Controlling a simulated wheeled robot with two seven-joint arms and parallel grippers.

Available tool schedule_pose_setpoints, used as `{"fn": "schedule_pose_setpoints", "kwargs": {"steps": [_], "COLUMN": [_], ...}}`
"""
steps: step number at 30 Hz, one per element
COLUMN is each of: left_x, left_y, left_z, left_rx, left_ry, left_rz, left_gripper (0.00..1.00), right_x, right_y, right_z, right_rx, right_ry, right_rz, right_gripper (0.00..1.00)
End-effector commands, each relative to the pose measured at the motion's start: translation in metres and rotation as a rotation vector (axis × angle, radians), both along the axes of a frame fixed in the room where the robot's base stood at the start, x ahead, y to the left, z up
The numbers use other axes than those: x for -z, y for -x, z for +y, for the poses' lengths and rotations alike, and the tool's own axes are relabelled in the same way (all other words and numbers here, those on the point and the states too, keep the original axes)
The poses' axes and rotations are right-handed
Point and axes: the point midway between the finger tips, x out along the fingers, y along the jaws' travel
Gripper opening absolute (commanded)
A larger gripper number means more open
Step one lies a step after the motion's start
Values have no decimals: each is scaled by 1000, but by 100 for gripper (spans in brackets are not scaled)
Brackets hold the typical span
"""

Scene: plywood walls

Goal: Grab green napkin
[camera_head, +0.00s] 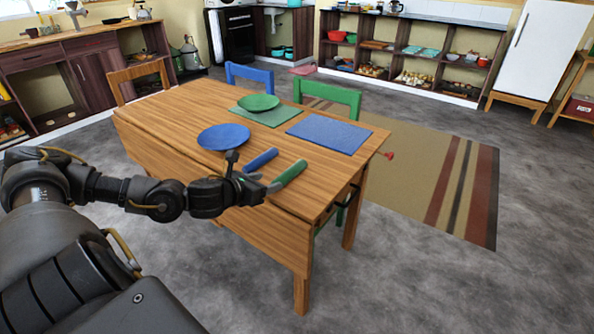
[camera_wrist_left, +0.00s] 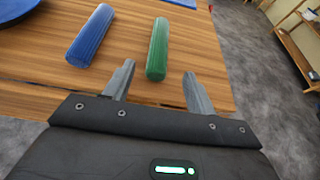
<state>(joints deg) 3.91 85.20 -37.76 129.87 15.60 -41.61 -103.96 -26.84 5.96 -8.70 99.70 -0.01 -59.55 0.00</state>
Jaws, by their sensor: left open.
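The rolled green napkin (camera_head: 289,173) lies on the wooden table near its front right edge. It also shows in the left wrist view (camera_wrist_left: 158,50), just ahead of my fingers and roughly between their lines. My left gripper (camera_head: 268,182) is open and empty; its two fingers (camera_wrist_left: 154,82) point toward the near end of the green napkin, apart from it. A rolled blue napkin (camera_head: 261,160) lies to the left of the green one, and in the wrist view (camera_wrist_left: 91,36) it is outside my left finger. My right gripper is not in view.
The wooden table (camera_head: 185,110) also holds a blue plate (camera_head: 223,137), a green plate (camera_head: 258,102) on a green mat (camera_head: 262,117), and a blue mat (camera_head: 329,134). Green (camera_head: 330,97) and blue (camera_head: 249,75) chairs stand behind it. A striped rug (camera_head: 425,170) lies on the right.

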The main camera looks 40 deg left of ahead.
Motion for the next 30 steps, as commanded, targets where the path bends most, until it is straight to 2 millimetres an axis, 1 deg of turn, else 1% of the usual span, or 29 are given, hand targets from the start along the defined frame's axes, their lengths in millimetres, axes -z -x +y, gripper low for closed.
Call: {"fn": "schedule_pose_setpoints", "kwargs": {"steps": [2,4,9,13,21,23,27,30], "left_x": [1,3,13,19,23,24,30,36], "left_y": [0,-5,-28,-42,-51,-58,-80,-90], "left_z": [3,6,8,7,6,4,1,2], "left_rx": [-6,-12,-16,-13,-12,-11,-11,-11], "left_ry": [0,0,2,1,2,3,4,2], "left_rz": [1,-1,-1,0,2,0,0,1], "left_gripper": [56,56,56,56,56,56,56,56], "right_x": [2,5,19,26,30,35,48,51], "right_y": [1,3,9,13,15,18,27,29], "right_z": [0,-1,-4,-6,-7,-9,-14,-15], "right_rx": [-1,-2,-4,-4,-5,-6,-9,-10], "right_ry": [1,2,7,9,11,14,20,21], "right_rz": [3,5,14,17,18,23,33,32], "right_gripper": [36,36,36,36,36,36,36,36]}}
